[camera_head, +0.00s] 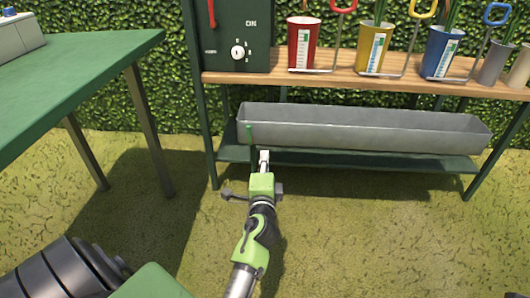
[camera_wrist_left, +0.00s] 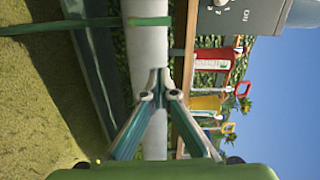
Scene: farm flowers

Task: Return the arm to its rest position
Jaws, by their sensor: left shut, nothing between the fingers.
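My left gripper (camera_head: 264,158) is shut and empty in the head view, in front of the left part of a long grey metal trough (camera_head: 360,132). In the left wrist view its two fingers (camera_wrist_left: 160,85) meet at their tips, with the trough (camera_wrist_left: 142,60) behind them. I cannot tell the exact gap between the fingertips and the trough. My right gripper does not show in either view.
The trough stands on a green lower shelf (camera_head: 420,165). Above it, a wooden shelf (camera_head: 270,80) holds red (camera_head: 304,45), yellow (camera_head: 375,48) and blue (camera_head: 443,52) cups beside a control panel (camera_head: 236,30). A green table (camera_head: 70,75) stands left. Grass in front is clear.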

